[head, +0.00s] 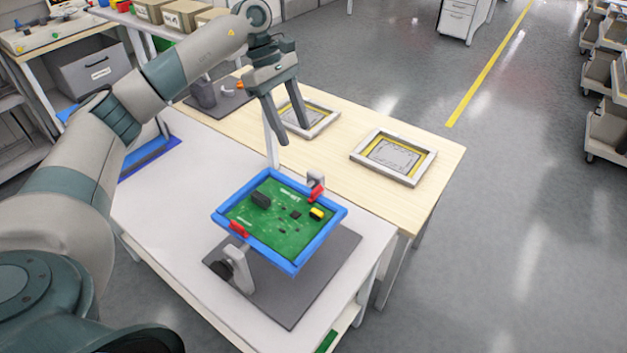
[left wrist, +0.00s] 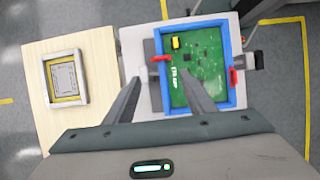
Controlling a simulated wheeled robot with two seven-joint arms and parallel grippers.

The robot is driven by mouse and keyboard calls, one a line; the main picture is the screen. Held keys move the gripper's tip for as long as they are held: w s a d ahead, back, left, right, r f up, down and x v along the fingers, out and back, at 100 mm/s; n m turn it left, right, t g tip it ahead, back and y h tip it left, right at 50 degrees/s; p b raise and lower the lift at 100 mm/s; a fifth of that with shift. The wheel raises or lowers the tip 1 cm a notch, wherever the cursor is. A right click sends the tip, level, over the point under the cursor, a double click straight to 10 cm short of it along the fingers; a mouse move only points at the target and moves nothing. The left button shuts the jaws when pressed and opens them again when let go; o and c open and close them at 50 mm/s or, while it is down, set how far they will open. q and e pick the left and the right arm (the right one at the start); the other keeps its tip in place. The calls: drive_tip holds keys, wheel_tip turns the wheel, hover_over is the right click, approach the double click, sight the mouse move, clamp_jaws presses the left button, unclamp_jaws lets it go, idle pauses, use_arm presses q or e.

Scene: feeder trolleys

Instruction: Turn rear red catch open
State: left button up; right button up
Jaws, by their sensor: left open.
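A green circuit board (head: 276,226) sits in a blue frame (head: 322,236), tilted on a stand. The rear red catch (head: 316,191) is at the frame's far edge; in the left wrist view this red catch (left wrist: 161,58) lies across the edge. The front red catch (head: 238,229) lies along the near edge, and it also shows in the left wrist view (left wrist: 233,77). My left gripper (head: 294,135) is open and empty, fingers pointing down, above and behind the frame, apart from the catch. In the left wrist view its fingers (left wrist: 159,77) reach toward the frame. My right gripper is not in view.
The stand rests on a dark grey mat (head: 325,270) on a white table (head: 165,220). A wooden table (head: 400,205) adjoins behind, with two framed panels, one at the right (head: 395,157).

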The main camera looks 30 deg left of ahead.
use_arm(q)
drive_tip(key=p, duration=0.4)
approach(316, 188)
drive_tip(key=p+x, duration=0.3)
drive_tip(key=x, duration=0.4)
drive_tip(key=shift+d+f, duration=0.2)
drive_tip(key=shift+f, duration=0.35)
drive_tip(key=shift+s, duration=0.1)
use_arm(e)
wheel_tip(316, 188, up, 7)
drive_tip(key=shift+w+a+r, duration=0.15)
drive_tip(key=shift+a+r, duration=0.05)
use_arm(q)
drive_tip(key=c, duration=1)
drive_tip(key=shift+c, duration=0.2)
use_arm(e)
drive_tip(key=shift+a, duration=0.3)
